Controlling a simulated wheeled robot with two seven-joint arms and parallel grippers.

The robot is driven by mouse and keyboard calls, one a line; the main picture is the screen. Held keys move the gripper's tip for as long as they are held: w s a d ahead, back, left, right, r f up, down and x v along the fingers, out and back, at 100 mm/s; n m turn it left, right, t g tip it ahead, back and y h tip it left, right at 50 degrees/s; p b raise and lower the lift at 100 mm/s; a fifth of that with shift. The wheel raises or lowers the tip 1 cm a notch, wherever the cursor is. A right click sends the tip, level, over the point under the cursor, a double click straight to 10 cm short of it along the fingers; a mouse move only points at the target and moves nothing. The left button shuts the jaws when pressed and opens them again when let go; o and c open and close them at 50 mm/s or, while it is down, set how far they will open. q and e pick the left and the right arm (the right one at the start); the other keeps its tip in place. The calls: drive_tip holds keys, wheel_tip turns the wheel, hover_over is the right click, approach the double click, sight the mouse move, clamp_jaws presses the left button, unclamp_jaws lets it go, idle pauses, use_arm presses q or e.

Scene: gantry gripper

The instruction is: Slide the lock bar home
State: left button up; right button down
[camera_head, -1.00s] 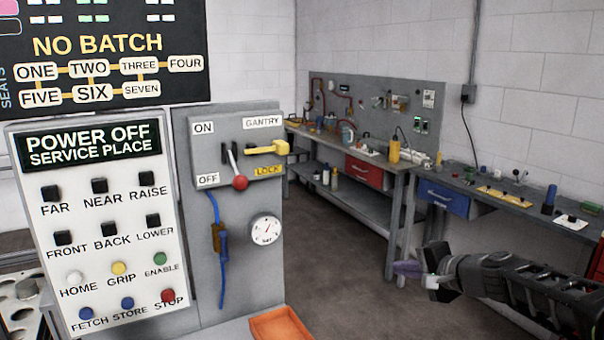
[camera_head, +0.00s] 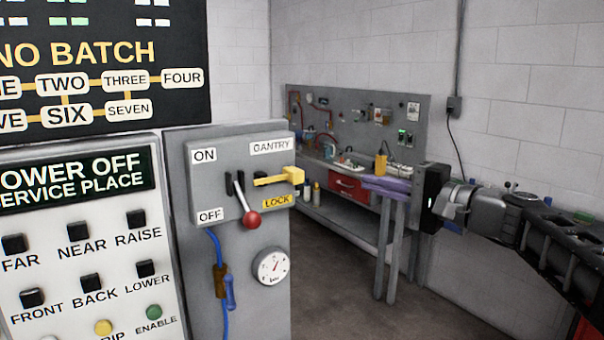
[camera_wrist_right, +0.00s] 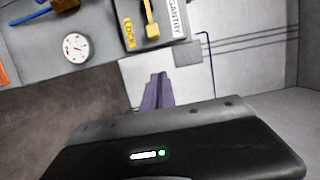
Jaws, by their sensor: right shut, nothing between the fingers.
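The yellow lock bar (camera_head: 280,176) sticks out to the right from the grey gantry switch box (camera_head: 206,175), above the yellow LOCK label (camera_head: 276,201). Its left end is near a dark slot. The red-knobbed lever (camera_head: 251,217) beside it points down toward OFF. My right gripper (camera_head: 368,185) is shut and empty, its purple fingers pointing left, to the right of the bar and apart from it. In the right wrist view the purple fingers (camera_wrist_right: 157,92) show below the lock bar (camera_wrist_right: 150,22). My left gripper is not in view.
A button panel (camera_head: 82,240) reading POWER OFF, SERVICE PLACE stands at left, under a dark batch board (camera_head: 100,60). A gauge (camera_head: 271,266) and a blue-handled tool (camera_head: 229,290) are on the grey post. A workbench (camera_head: 345,215) stands behind.

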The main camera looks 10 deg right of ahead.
sight(298, 181)
drive_tip(key=w+a+p, duration=0.5)
drive_tip(key=w+a, duration=0.1)
drive_tip(key=a, duration=0.3)
drive_tip(key=shift+w+a, duration=0.15)
idle(0.5)
drive_tip(key=a+b, duration=0.1)
drive_tip(key=s+a+b, duration=0.1)
drive_tip(key=a+b, duration=0.1)
drive_tip(key=a, duration=0.1)
drive_tip(key=shift+s+f, duration=0.2)
drive_tip(key=shift+s, duration=0.15)
drive_tip(key=shift+a+r, duration=0.1)
drive_tip(key=shift+a, duration=0.2)
drive_tip(key=shift+d, duration=0.1)
drive_tip(key=shift+r, duration=0.1)
